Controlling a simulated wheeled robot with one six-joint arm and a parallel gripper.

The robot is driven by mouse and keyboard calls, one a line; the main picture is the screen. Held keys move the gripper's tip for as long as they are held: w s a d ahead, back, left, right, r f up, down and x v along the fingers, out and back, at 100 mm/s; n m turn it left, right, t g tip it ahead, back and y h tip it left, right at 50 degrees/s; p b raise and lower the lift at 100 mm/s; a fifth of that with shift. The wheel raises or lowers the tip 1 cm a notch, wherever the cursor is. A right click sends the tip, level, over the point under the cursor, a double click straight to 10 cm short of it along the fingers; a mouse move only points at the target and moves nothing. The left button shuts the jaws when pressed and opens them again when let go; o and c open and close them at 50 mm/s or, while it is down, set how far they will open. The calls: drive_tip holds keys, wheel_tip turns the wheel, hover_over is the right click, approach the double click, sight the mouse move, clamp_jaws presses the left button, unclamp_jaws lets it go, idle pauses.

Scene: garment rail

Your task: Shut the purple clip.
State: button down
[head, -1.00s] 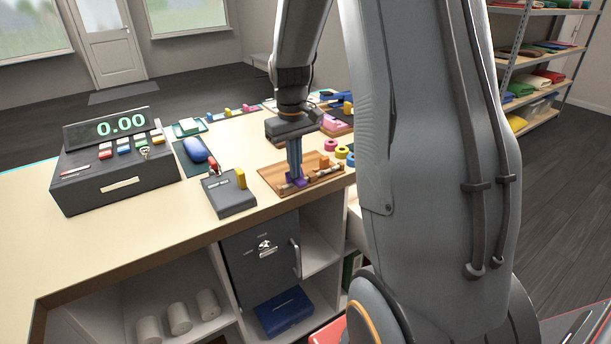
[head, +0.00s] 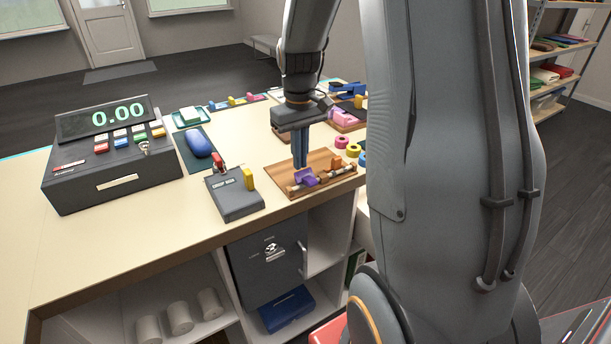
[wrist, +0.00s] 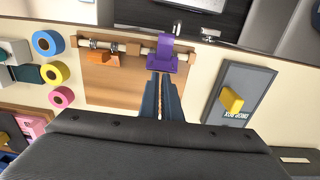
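The purple clip (head: 307,178) sits on a rod along the near edge of a wooden board (head: 325,161). In the wrist view the clip (wrist: 166,54) straddles the rod, with a part reaching beyond it. I cannot tell whether its jaw is fully closed. My gripper (head: 300,166) is pointed down over the board, just behind the clip. In the wrist view its fingertips (wrist: 160,76) are close together with only a thin strip of wood showing between them. They hold nothing and appear just short of the clip.
An orange clip (wrist: 101,59) sits on the same rod. A grey box with a yellow switch (head: 236,195) stands left of the board. Pink, yellow and blue rings (wrist: 55,72) lie on its other side. The cash register (head: 112,155) is at far left; bare counter lies before it.

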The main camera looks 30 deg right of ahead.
sight(304, 176)
drive_tip(key=shift+s+d+r+p, duration=0.15)
drive_tip(key=shift+s+r+p, duration=0.4)
drive_tip(key=shift+s, duration=0.35)
drive_tip(key=r+p, duration=0.4)
drive_tip(key=r, duration=0.1)
drive_tip(key=shift+s+r+p, duration=0.2)
drive_tip(key=shift+p, duration=0.2)
drive_tip(key=s+a+f+t+b, duration=0.1)
drive_tip(key=s+a+f+b, duration=0.5)
drive_tip(key=s+a, duration=0.6)
drive_tip(key=shift+a+f+m, duration=0.3)
drive_tip(key=shift+a+f, duration=0.3)
drive_tip(key=shift+f, duration=0.25)
drive_tip(key=shift+a, duration=0.1)
